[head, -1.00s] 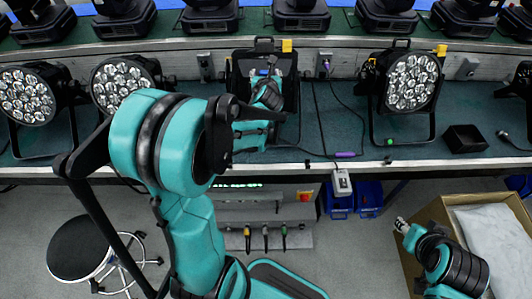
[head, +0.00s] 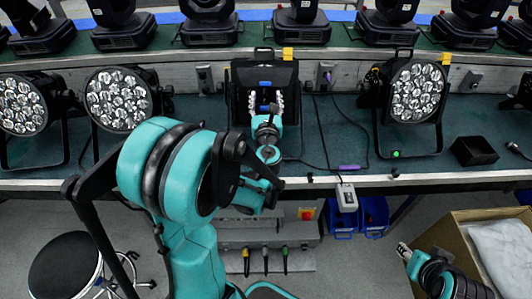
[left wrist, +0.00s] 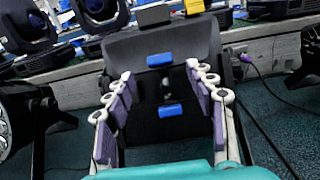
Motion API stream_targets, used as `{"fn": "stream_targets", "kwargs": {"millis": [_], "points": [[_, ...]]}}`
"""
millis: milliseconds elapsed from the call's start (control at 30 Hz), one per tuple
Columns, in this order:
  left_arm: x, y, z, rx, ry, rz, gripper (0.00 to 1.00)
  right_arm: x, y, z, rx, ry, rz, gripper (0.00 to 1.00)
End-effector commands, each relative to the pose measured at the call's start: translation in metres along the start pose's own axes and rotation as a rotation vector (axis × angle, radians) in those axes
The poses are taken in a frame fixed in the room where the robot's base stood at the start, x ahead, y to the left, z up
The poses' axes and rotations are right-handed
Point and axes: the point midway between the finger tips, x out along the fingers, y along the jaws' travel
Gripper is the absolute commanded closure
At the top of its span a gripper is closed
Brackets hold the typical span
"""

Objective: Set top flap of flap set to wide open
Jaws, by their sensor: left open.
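The flap set (head: 240,75) is a black framed unit standing on the teal-topped bench. Its black top flap (left wrist: 190,38) is in the upper part, with a blue tab (left wrist: 160,59) at its lower edge. A second blue tab (left wrist: 170,110) sits lower, with a dark gap between the two. How far the top flap is tilted is hard to tell. My left gripper (head: 265,102) is open in front of the flap set; its purple-padded fingers (left wrist: 165,100) are spread either side of the lower tab, holding nothing. My right gripper (head: 403,249) is low at the right; its jaws are unclear.
Round multi-lens lights flank the flap set, one at left (head: 118,98) and one at right (head: 415,92). Dark moving heads line the back shelf. A cable with a purple plug (head: 349,168) lies on the bench. A black box (head: 473,150) and cardboard carton (head: 458,231) are at right.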

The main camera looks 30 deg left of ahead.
Motion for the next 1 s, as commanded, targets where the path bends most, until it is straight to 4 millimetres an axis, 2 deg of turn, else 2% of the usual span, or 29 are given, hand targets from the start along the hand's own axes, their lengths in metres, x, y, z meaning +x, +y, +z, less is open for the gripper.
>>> {"fn": "stream_targets", "kwargs": {"millis": [67,433,800,1000], "points": [[-0.017,0.0,0.002,0.0,0.0,-0.001,0.45,-0.005,0.0,-0.004,0.0,0.0,0.0,0.6],[-0.052,0.019,-0.006,-0.75,0.176,0.141,0.45,0.001,0.0,0.001,0.0,0.0,0.0,0.6],[-0.111,0.019,-0.033,-1.451,0.364,0.38,0.45,0.003,0.0,0.003,0.0,0.0,0.0,0.6],[-0.146,0.013,-0.049,-1.749,0.451,0.535,0.45,0.005,0.0,0.003,0.0,0.0,0.0,0.6]]}}
